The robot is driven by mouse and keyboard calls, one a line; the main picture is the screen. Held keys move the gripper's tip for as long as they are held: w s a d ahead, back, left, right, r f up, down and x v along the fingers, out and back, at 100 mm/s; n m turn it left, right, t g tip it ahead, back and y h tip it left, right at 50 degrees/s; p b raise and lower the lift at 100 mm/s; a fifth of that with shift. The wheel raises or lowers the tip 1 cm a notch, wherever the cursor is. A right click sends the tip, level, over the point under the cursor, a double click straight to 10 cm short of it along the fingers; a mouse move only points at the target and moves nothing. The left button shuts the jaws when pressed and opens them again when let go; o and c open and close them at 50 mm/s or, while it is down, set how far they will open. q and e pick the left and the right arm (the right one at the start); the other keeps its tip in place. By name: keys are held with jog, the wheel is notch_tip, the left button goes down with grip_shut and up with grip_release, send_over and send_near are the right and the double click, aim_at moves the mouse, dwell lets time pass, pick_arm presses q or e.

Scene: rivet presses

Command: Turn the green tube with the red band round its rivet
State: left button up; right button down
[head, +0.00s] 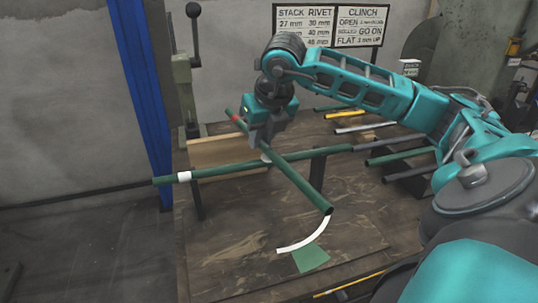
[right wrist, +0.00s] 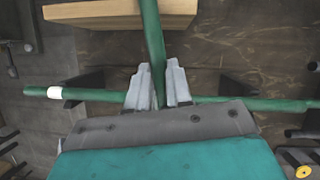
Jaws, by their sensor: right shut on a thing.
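The green tube with the red band (head: 300,185) slants across the bench, its red band (head: 236,118) near its far end. Its near end lies by the upper right end of a white arc on the bench. It crosses a green tube with a white band (head: 215,172); the rivet at the crossing is hidden by my gripper. My right gripper (head: 258,145) is shut on the red-banded tube near the crossing. In the right wrist view, the fingers (right wrist: 158,88) stand either side of that tube (right wrist: 151,40), with the white-banded tube (right wrist: 260,104) behind them. My left gripper is out of view.
A press with a lever (head: 184,85) stands at back left. Several loose tubes (head: 400,155) lie on supports at right.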

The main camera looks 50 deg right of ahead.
jog(key=c, duration=1.1)
grip_release()
jog(key=shift+c, duration=0.2)
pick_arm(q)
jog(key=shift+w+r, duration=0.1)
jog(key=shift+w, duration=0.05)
pick_arm(e)
jog(key=shift+o, duration=1)
jog(key=p+v, duration=0.1)
jog(key=v, duration=0.7)
jog(key=shift+w, duration=0.1)
pick_arm(q)
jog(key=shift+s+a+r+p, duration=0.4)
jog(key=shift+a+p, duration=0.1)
jog(key=shift+p, duration=0.25)
pick_arm(e)
jog(key=v, duration=0.5)
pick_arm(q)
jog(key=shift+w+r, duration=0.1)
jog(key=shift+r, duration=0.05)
